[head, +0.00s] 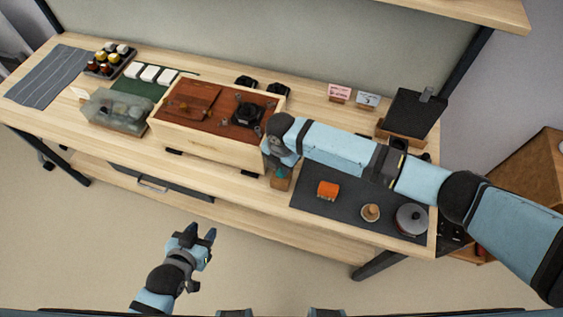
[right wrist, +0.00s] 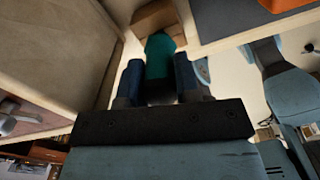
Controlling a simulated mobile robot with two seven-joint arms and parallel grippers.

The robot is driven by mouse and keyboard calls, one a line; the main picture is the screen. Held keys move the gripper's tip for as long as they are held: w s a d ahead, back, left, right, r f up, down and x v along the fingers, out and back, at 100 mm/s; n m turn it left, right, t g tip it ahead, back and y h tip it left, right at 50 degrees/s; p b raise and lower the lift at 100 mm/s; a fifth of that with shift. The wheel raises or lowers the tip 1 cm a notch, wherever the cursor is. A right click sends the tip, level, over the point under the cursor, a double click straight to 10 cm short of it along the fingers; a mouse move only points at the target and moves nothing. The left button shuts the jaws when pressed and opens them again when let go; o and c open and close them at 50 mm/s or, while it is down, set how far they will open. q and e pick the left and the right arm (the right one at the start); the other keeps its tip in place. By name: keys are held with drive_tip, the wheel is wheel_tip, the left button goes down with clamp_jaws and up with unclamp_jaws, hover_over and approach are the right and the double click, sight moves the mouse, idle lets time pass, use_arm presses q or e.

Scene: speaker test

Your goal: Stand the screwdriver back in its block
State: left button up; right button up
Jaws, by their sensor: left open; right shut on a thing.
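The screwdriver's teal handle (right wrist: 160,58) is between the two fingers of my right gripper (right wrist: 160,75) in the right wrist view. My right gripper is shut on it. In the head view a little of the teal handle (head: 283,173) shows below the right gripper (head: 279,163). The brown wooden block (head: 281,184) stands at the bench's front edge; it also shows in the right wrist view (right wrist: 155,18), just beyond the handle. The shaft is hidden, so I cannot tell whether the tip is inside the block. My left gripper (head: 200,234) is open and empty, in front of the bench.
A wooden box (head: 205,145) with a red-brown top is close left of the block. A dark mat (head: 335,208) to the right holds an orange brush-like thing (head: 328,190), a small wooden piece (head: 371,212) and a lidded pot (head: 411,219). A clear container (head: 113,112) is further left.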

drive_tip(key=shift+f, duration=0.6)
drive_tip(key=o, duration=1.1)
drive_tip(key=shift+r+b, duration=0.1)
drive_tip(key=shift+b, duration=0.2)
wheel_tip(320, 180, up, 14)
drive_tip(key=shift+f+b, duration=0.15)
drive_tip(key=shift+b, duration=0.65)
